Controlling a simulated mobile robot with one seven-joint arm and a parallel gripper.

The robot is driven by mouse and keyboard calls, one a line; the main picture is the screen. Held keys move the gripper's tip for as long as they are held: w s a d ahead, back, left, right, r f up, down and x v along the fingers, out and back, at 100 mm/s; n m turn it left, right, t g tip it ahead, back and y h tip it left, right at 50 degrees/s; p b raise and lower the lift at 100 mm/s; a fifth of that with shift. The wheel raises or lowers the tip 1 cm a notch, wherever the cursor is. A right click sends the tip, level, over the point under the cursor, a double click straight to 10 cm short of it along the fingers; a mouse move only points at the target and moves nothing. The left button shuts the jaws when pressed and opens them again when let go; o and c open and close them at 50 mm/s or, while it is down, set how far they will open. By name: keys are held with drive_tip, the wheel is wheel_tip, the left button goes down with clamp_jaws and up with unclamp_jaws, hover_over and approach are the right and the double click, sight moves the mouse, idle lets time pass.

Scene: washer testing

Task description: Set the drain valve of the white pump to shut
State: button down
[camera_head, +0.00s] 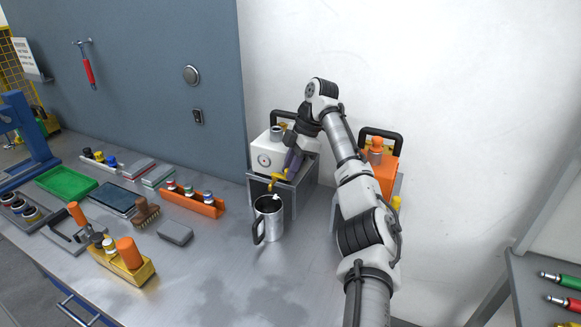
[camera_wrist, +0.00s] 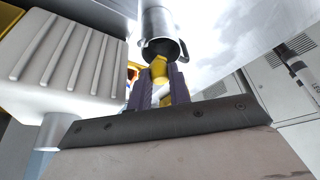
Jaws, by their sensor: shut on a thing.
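In the wrist view the fingers (camera_wrist: 162,88) are shut on the yellow valve handle (camera_wrist: 159,68), with the mug (camera_wrist: 158,28) beyond. The fingers and arm partly hide the valve, and I cannot tell its exact angle.
An orange pump (camera_head: 383,172) on a similar stand is at the right, partly behind my arm. An orange rack (camera_head: 192,203), a grey block (camera_head: 175,233) and a yellow holder (camera_head: 128,268) stand on the bench to the left. The front middle of the bench is clear.

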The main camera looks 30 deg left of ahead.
drive_tip(key=c, duration=1.3)
unclamp_jaws()
drive_tip(key=shift+r, duration=0.1)
drive_tip(key=shift+s, duration=0.1)
